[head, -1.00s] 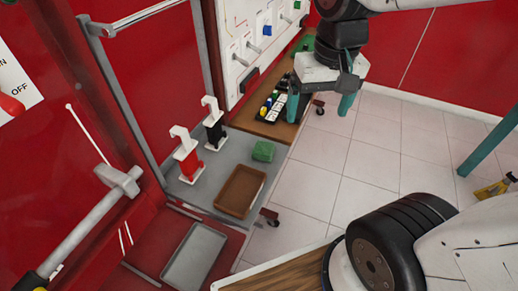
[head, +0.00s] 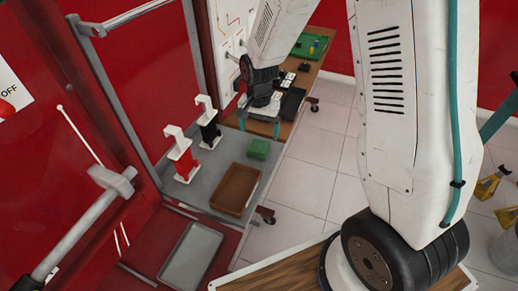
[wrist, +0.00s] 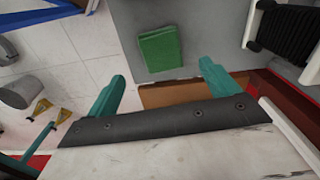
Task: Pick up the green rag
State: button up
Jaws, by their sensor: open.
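The green rag (head: 258,149) is a small folded block lying on the grey bench top (head: 231,148), behind the brown tray. It also shows in the wrist view (wrist: 160,49), beyond and between my two teal fingers. My gripper (head: 261,130) is open and empty above the bench, behind the rag in the head view. In the wrist view my gripper (wrist: 165,85) has its fingers wide apart, and the rag lies ahead of them, not between the tips.
A brown tray (head: 226,204) sits in front of the rag. A wooden bench (head: 290,112) with small parts lies behind.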

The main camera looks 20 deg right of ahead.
aim_at(259, 146)
notch_tip(259, 146, down, 8)
jog(key=shift+r, duration=0.1)
jog(key=c, duration=1.1)
